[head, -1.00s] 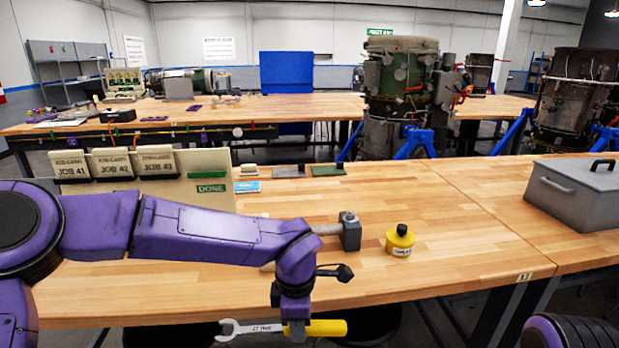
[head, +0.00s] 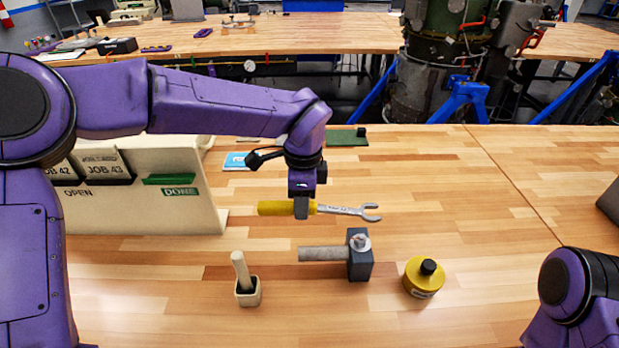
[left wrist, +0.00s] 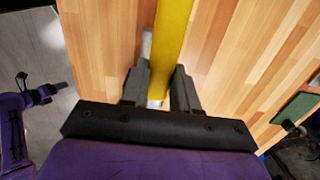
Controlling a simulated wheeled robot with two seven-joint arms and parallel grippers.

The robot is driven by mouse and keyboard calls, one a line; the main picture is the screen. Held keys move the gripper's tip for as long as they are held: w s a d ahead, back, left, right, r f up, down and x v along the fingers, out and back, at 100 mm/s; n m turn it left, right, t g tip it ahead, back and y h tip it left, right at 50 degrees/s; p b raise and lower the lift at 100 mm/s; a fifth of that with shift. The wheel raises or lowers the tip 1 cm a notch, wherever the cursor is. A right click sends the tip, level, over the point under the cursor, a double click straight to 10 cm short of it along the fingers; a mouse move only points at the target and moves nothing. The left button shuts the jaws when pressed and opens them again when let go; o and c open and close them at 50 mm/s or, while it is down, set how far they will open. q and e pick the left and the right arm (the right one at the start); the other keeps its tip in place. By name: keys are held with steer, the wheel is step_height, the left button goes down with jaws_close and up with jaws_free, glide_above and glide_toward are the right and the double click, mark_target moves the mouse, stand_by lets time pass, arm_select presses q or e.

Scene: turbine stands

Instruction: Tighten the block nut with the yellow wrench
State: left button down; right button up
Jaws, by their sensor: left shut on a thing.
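The wrench has a yellow handle (head: 275,207) and a silver open-ended jaw (head: 370,212) pointing right in the head view. My left gripper (head: 301,209) is shut on it near where handle and shank meet, above the table. The yellow handle also shows between the fingers in the left wrist view (left wrist: 172,40). The dark grey block (head: 360,266) stands on the table with a light nut (head: 360,242) on top and a grey rod (head: 322,254) out of its left side. The wrench jaw appears behind and above the block, apart from the nut. My right gripper is not clear.
A yellow round container (head: 424,278) with a black cap stands right of the block. The job-card rack (head: 185,210) is at left; a green mat (head: 346,137) lies behind.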

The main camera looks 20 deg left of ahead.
arm_select(q)
steer(key=shift+s+f, duration=0.2)
steer(key=shift+f, duration=0.05)
steer(key=f+b, duration=0.1)
steer(key=s+f+b, duration=0.1)
steer(key=f+b, duration=0.1)
steer(key=shift+f, duration=0.3)
steer(key=shift+w+f, duration=0.1)
steer(key=shift+w, duration=0.15)
steer(key=shift+s+a+r+b, duration=0.15)
steer(key=shift+s+a+b, duration=0.1)
steer(key=shift+s+b, duration=0.25)
steer(key=shift+s+a+r+b, duration=0.2)
steer(key=shift+s+b, duration=0.1)
steer(key=shift+s, duration=0.25)
arm_select(e)
steer(key=f, duration=0.1)
steer(key=s+f, duration=0.1)
steer(key=f, duration=0.2)
steer(key=shift+s+f, duration=0.2)
steer(key=shift+s, duration=0.05)
